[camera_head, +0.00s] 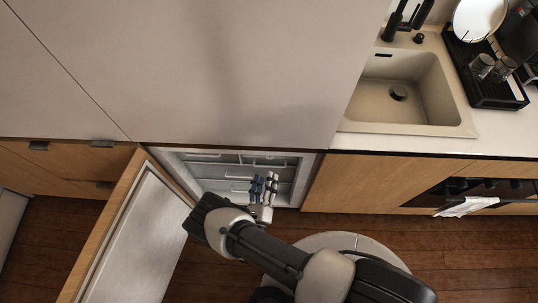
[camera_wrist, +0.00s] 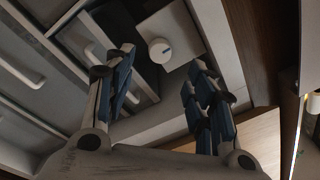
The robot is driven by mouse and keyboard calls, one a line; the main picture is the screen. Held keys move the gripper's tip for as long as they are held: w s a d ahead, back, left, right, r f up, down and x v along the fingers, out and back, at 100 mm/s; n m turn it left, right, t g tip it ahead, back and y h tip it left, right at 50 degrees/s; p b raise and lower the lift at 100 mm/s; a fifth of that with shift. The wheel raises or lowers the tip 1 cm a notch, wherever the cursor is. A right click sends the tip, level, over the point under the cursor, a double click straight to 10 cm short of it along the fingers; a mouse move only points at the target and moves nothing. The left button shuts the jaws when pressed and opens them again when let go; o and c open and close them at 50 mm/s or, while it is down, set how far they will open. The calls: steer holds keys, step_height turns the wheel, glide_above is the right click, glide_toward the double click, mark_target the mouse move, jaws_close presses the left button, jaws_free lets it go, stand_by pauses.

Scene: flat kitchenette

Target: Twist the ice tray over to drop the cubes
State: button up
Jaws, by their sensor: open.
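My gripper (camera_head: 264,190) is in front of the open, low freezer compartment (camera_head: 226,157). In the wrist view my gripper (camera_wrist: 161,65) is open, with its two blue-padded fingers well apart and nothing between the pads. A round white knob (camera_wrist: 160,50) with a dark mark shows beyond the fingertips, roughly between them. The knob sits on the front of a pale box (camera_wrist: 172,29) inside the freezer, apparently the ice tray's housing. No ice cubes are visible, and I cannot make out the tray itself.
Freezer drawers with white handles (camera_wrist: 22,72) lie left of the box. The freezer door (camera_head: 138,240) stands open at left, close to my arm. A wooden cabinet front (camera_head: 345,183) bounds the right. Above are a sink (camera_head: 400,92) and a dish rack (camera_head: 488,88).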

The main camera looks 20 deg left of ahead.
mark_target(269, 157)
steer(key=w, duration=0.3)
steer(key=w+a, duration=0.1)
steer(key=w, duration=0.3)
steer(key=w+b, duration=0.1)
steer(key=w, duration=0.2)
steer(key=shift+w+a, duration=0.15)
steer(key=shift+w, duration=0.1)
steer(key=shift+c, duration=0.4)
steer(key=c, duration=1)
